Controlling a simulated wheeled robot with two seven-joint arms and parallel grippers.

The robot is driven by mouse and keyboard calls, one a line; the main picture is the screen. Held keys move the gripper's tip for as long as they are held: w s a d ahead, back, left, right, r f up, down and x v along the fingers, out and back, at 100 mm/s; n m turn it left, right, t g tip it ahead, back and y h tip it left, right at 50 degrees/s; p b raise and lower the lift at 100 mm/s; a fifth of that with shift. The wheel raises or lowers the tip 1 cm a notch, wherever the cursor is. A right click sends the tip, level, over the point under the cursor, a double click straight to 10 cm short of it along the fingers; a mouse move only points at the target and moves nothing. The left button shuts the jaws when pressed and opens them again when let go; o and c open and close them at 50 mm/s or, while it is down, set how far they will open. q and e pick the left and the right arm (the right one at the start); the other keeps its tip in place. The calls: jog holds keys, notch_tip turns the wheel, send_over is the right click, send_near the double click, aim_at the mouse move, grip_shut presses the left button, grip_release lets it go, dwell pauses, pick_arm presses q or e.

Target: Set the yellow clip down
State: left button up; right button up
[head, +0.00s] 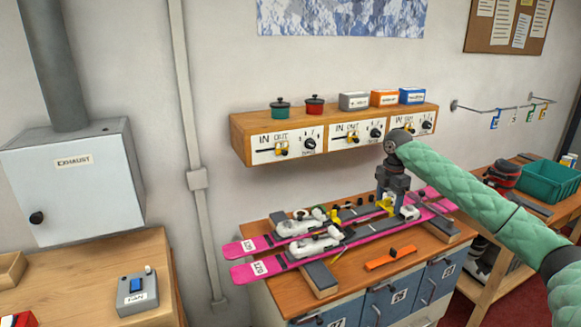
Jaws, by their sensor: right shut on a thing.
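My right gripper (389,198) points down over the far ski, its arm coming in from the right. It is shut on the yellow clip (387,207), a small bright yellow piece that shows at its fingertips, just over the ski. The fingers hide part of the clip, and I cannot tell if it touches the ski. Two pink skis lie side by side across the bench; the near one (262,268) and the far one (240,246) carry white and grey bindings. My left gripper is not in view.
The skis rest on grey supports (320,277) on the wooden bench (350,285). An orange tool (390,258) lies in front of them. A wall shelf with dials (285,146) holds small pots and boxes behind. A teal bin (550,180) stands at the right.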

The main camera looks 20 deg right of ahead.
jog(key=shift+m, duration=0.9)
jog(key=m, duration=0.5)
jog(key=shift+w+m, duration=0.1)
jog(key=shift+m, duration=0.2)
jog(key=m, duration=0.2)
jog(key=shift+a+r+m, duration=0.2)
jog(key=shift+m, duration=0.1)
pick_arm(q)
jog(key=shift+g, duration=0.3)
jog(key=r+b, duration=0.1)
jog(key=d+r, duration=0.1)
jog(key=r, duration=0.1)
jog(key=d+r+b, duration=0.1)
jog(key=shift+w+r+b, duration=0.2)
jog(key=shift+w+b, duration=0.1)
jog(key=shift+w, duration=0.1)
pick_arm(e)
jog(key=s+a+f+m, duration=0.3)
jog(key=a+f, duration=0.3)
jog(key=a, duration=0.6)
jog(key=s+a+f+m, duration=0.3)
jog(key=s+a+f, duration=0.3)
jog(key=a, duration=0.7)
jog(key=s+a+f+m, duration=0.2)
jog(key=s+a+f, duration=0.3)
jog(key=a, duration=0.8)
notch_tip(320, 180, down, 3)
jog(key=shift+s+r+m, duration=0.1)
jog(key=shift+s+m, duration=0.1)
jog(key=shift+m, duration=0.2)
